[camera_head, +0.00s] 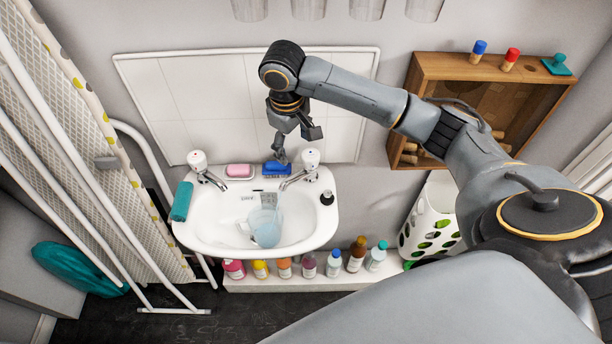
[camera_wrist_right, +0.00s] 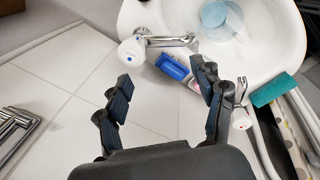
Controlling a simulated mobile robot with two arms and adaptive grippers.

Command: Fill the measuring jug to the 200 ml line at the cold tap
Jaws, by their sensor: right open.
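The translucent pale-blue measuring jug (camera_head: 265,228) stands in the white basin (camera_head: 205,232), its handle to the left; the wrist view shows it too (camera_wrist_right: 222,22). Its water level and 200 ml line cannot be read. The cold tap (camera_head: 311,158) is at the basin's back right, its spout pointing toward the jug; its white knob has a blue dot in the wrist view (camera_wrist_right: 132,51). My right gripper (camera_head: 298,146) is open and empty, above the back of the basin beside the cold tap; its two fingers (camera_wrist_right: 160,78) stand apart. My left gripper is not in view.
The other tap (camera_head: 197,160) is at the back left. Pink soap (camera_head: 239,171) and a blue brush (camera_head: 277,168) lie between the taps. Several bottles (camera_head: 333,263) stand below.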

